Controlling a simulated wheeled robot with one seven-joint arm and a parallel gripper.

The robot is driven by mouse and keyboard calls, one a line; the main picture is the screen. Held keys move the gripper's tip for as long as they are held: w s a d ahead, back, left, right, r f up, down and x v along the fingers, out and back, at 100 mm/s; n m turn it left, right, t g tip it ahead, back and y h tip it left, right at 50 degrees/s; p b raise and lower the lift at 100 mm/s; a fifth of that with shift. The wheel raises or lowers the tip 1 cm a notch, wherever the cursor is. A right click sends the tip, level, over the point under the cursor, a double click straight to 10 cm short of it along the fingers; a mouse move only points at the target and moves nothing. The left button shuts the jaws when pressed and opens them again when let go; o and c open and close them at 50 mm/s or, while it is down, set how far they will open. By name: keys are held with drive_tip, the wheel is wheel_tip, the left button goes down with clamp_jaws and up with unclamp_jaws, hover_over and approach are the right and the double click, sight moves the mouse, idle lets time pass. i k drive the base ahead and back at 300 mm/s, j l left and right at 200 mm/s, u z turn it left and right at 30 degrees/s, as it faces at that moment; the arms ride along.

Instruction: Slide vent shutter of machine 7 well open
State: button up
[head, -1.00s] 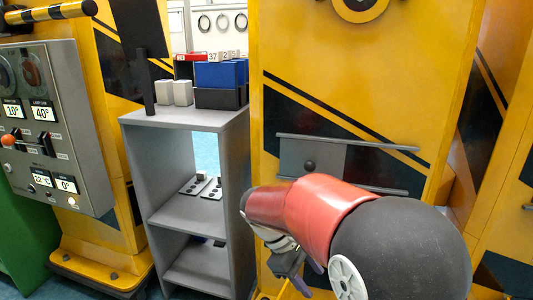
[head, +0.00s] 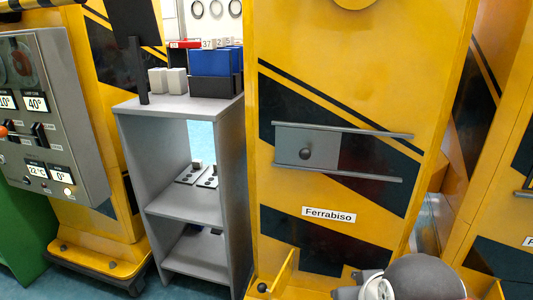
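The vent shutter (head: 325,150) is a grey plate with a dark round knob (head: 305,153) near its left part. It sits at the left end between an upper rail (head: 370,131) and a lower rail (head: 365,175) on the front of a yellow and black machine (head: 350,90). A label on this machine reads "Ferrabiso"; I see no number 7. Part of my arm shows at the bottom right, well below the shutter. My gripper is out of the picture, and nothing touches the knob.
A grey shelf unit (head: 178,110) with blue and white boxes stands left of the machine. A grey control panel (head: 45,120) is at the far left. A yellow ledge or open part (head: 286,272) with a black knob juts out at the bottom. The space before the shutter is clear.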

sight(315, 148)
drive_tip(key=j+z, duration=0.35)
drive_tip(key=j, duration=0.25)
drive_tip(key=j+z, duration=0.35)
drive_tip(key=j, duration=0.3)
drive_tip(key=j+z, duration=0.35)
drive_tip(key=j, duration=0.3)
